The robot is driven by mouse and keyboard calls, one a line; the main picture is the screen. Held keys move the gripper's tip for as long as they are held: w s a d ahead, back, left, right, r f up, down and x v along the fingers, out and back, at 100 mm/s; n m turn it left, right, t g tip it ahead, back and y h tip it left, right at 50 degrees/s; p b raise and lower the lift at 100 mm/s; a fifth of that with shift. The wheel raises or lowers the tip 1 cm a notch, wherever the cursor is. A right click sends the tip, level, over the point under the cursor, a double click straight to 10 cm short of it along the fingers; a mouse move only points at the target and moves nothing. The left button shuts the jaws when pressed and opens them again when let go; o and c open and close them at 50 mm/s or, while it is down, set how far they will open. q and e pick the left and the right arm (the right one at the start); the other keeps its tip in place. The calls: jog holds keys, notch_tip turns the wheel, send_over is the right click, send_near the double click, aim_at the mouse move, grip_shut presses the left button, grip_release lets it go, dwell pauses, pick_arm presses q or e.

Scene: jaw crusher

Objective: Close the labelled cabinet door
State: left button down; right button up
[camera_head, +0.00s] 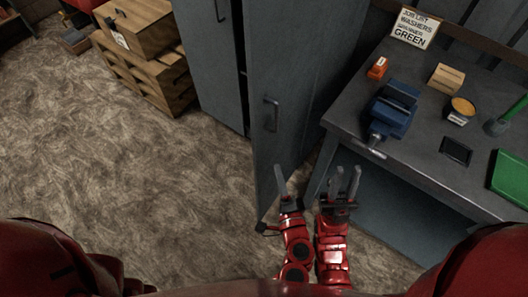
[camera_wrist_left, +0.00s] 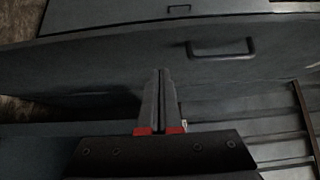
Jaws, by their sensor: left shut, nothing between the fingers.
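A grey cabinet (camera_head: 213,65) stands at the top middle of the head view. Its right door (camera_head: 290,75) is swung open towards me and has a bar handle (camera_head: 270,114). I can make out no label on this door. My left gripper (camera_head: 281,176) is shut and empty at the lower part of the open door; I cannot tell whether it touches. In the left wrist view its closed fingers (camera_wrist_left: 160,98) point at the door panel (camera_wrist_left: 100,75), below and left of the handle (camera_wrist_left: 222,48). My right gripper (camera_head: 347,178) is open and empty, beside the workbench's front left corner.
The workbench (camera_head: 410,165) at right carries a blue vise (camera_head: 392,108), an orange box (camera_head: 377,68), a green tray (camera_head: 510,175) and a sign (camera_head: 414,27). Wooden crates (camera_head: 150,75) stand left of the cabinet. The floor (camera_head: 130,170) at left is clear.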

aim_at(260, 143)
pick_arm(q)
jog(key=w+a, duration=0.1)
jog(key=w, duration=0.1)
jog(key=w+a+p, duration=0.1)
jog(key=w, duration=0.1)
jog(key=w+a+p, duration=0.1)
jog(key=w, duration=0.1)
jog(key=shift+a+r, duration=0.1)
jog(key=shift+a, duration=0.2)
jog(key=shift+w+a, duration=0.25)
jog(key=shift+a, duration=0.1)
jog(key=shift+a, duration=0.1)
